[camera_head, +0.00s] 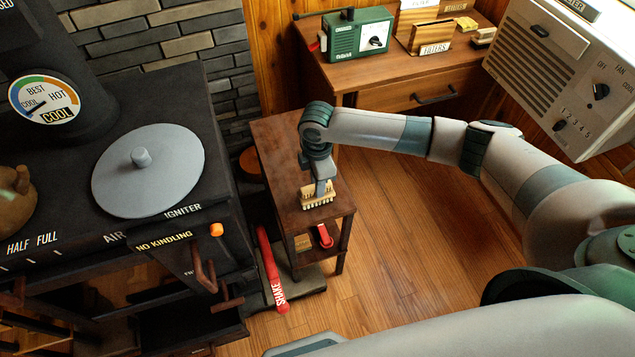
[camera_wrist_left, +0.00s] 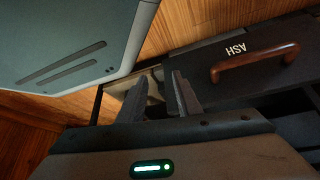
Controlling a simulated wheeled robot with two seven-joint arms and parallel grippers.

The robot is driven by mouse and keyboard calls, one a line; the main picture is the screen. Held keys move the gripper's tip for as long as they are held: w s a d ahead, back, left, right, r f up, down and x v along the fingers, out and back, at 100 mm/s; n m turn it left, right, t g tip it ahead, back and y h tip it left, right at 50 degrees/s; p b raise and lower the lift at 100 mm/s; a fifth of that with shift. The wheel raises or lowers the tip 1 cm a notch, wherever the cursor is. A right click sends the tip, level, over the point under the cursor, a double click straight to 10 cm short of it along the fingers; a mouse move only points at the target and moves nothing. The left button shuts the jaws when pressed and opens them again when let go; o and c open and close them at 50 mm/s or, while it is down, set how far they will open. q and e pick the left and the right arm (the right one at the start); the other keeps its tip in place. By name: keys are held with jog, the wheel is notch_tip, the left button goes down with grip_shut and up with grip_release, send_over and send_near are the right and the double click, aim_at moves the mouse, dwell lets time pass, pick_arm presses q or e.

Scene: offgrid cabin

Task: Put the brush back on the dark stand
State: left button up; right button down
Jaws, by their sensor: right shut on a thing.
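The brush (camera_head: 318,198), with a pale block and bristles pointing down, is in my right gripper (camera_head: 320,182), which is shut on it. The brush is at the front part of the top of a narrow dark brown wooden stand (camera_head: 283,150). I cannot tell whether the bristles touch the top. My left gripper (camera_wrist_left: 158,92) shows only in the left wrist view. Its two dark fingers are apart with nothing between them, near a black drawer front marked ASH (camera_wrist_left: 235,62).
A black stove (camera_head: 60,190) with a round grey lid (camera_head: 148,170) stands left of the stand. A red SHAKE handle (camera_head: 270,268) sticks out low between them. A desk with a green radio (camera_head: 357,35) is behind. Wooden floor (camera_head: 400,235) is open to the right.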

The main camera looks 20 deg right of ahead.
pick_arm(q)
jog(key=shift+s, duration=0.15)
pick_arm(e)
jog(key=shift+f, duration=0.2)
dwell(0.6)
jog(key=c, duration=1.5)
grip_release()
jog(key=shift+r, duration=0.8)
pick_arm(q)
jog(key=shift+t+h, duration=0.3)
jog(key=shift+t, duration=0.5)
jog(key=w+d, duration=0.1)
jog(key=w+r+b, duration=0.1)
jog(key=w, duration=0.1)
jog(key=w+d+r, duration=0.1)
jog(key=shift+w+d+r, duration=0.1)
jog(key=shift+w+d, duration=0.2)
pick_arm(e)
notch_tip(320, 180, up, 16)
jog(key=shift+f, duration=0.1)
pick_arm(q)
jog(key=shift+s+a, duration=0.1)
jog(key=shift+a, duration=0.05)
